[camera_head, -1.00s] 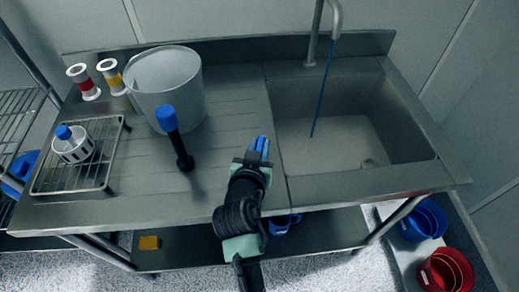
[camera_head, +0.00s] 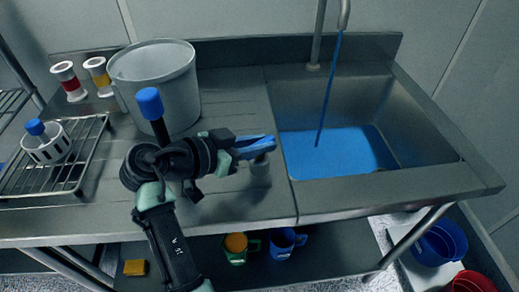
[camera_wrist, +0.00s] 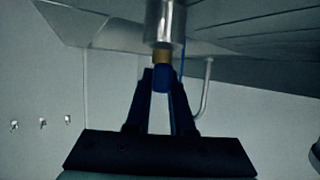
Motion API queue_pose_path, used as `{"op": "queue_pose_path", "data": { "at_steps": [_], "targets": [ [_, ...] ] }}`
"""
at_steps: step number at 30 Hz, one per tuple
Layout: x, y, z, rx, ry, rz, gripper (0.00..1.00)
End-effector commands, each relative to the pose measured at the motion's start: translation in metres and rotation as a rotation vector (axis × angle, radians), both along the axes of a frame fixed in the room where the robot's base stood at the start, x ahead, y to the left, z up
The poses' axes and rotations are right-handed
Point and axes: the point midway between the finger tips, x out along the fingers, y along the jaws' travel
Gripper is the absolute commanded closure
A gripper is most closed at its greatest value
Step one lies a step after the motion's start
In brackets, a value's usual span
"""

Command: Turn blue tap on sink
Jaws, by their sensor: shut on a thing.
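The blue tap (camera_wrist: 161,78) shows in the wrist view as a blue knob with a brass collar on a metal post. In the head view its grey post (camera_head: 260,166) stands on the counter left of the sink. My gripper (camera_head: 262,146) reaches in from the left with its fingers shut on the knob, which they hide in the head view. The wrist view also shows both fingers around it. The sink (camera_head: 400,180) holds a pool of blue water (camera_head: 345,150). A thin blue stream (camera_head: 325,100) falls from the spout (camera_head: 319,40).
A grey bucket (camera_head: 160,80) and a dark tool with a blue top (camera_head: 150,103) stand behind my arm. A wire rack (camera_head: 75,170) with a sifter (camera_head: 46,145) is at left. Two mugs (camera_head: 286,243) (camera_head: 236,247) sit underneath. The counter's right front is clear.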

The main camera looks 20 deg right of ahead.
Motion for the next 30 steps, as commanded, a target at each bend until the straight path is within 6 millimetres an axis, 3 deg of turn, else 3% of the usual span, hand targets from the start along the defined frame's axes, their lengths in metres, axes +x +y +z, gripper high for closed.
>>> {"op": "queue_pose_path", "data": {
  "at_steps": [18,19,24,30],
  "targets": [
    [-0.0001,0.0001,-0.0014,0.004,0.003,-0.046,1.0],
    [-0.0001,0.0001,-0.0014,0.004,0.003,-0.046,0.77],
    [-0.0001,0.0,-0.0012,0.004,0.002,-0.045,0.49],
    [-0.0001,-0.0001,-0.0008,0.003,0.002,-0.045,0.49]
  ]
}}
